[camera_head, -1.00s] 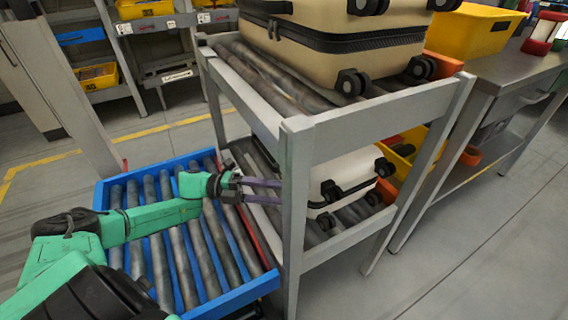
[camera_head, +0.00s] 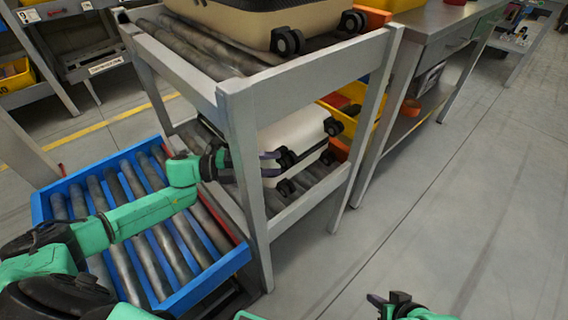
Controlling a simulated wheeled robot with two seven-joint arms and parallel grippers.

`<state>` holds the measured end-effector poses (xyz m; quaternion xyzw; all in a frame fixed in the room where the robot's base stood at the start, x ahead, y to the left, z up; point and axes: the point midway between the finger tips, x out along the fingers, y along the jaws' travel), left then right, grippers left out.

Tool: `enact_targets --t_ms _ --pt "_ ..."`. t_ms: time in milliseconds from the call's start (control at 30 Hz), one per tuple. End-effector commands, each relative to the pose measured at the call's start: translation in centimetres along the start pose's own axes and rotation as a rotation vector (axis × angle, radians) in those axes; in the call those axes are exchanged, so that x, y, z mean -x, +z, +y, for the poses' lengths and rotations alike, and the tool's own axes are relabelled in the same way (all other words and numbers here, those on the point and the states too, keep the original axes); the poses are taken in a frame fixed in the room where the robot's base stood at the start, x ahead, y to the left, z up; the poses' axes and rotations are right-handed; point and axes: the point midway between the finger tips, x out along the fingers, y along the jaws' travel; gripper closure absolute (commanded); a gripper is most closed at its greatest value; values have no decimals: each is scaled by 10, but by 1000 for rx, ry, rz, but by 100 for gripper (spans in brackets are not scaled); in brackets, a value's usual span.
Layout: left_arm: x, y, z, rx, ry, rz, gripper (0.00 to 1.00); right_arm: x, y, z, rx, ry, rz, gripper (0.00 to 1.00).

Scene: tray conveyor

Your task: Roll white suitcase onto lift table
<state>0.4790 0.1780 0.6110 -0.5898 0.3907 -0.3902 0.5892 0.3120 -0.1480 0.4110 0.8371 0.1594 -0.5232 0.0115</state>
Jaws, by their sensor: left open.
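The white suitcase (camera_head: 299,130) lies flat on the lower roller shelf of the grey rack, its black wheels and a dark handle facing front and left. The lift table (camera_head: 203,286) is a blue frame with grey rollers at the left, beside the rack's lower shelf. No suitcase is on it. My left gripper (camera_head: 276,164) reaches over the lift table into the rack, past the front post. Its fingers are open, with their tips by the suitcase's dark handle; I cannot tell whether they touch. My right gripper (camera_head: 392,301) is low at the bottom edge, away from the suitcase, its finger opening unclear.
A beige suitcase (camera_head: 243,22) lies on the rack's upper shelf, above my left gripper. The rack's grey front post (camera_head: 247,185) stands close to my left arm. A yellow bin (camera_head: 357,121) sits behind the white suitcase. The floor at right is clear.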

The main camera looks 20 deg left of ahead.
Motion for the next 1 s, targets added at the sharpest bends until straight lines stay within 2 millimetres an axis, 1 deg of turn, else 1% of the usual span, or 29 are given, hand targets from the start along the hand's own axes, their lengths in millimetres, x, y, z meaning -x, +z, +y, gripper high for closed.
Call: enact_targets --t_ms 33,100,233,333,567,667,700,733,1000 --pt "-10 0 -1 -3 -5 1 39 -4 0 -1 1 -5 9 100" --pt "-22 0 0 -3 -3 1 39 -6 -1 -3 2 -11 25 100" --pt "-37 0 0 -1 -2 0 39 -10 -3 -6 3 -18 45 100" --pt "-42 0 0 -2 -1 1 39 -10 -3 -7 3 -21 51 100" --pt "-42 0 0 -1 0 1 39 -10 -4 -7 3 -21 53 100" --pt "-42 0 0 -1 0 1 73 -10 -4 -7 3 -21 53 100" --pt "-42 0 0 -1 0 0 89 -10 -4 -7 3 -21 53 100" --pt "-42 0 0 -1 0 0 100 -10 -4 -7 3 -21 53 100" --pt "-41 0 0 -1 1 0 100 -10 -4 -7 3 -21 52 100"
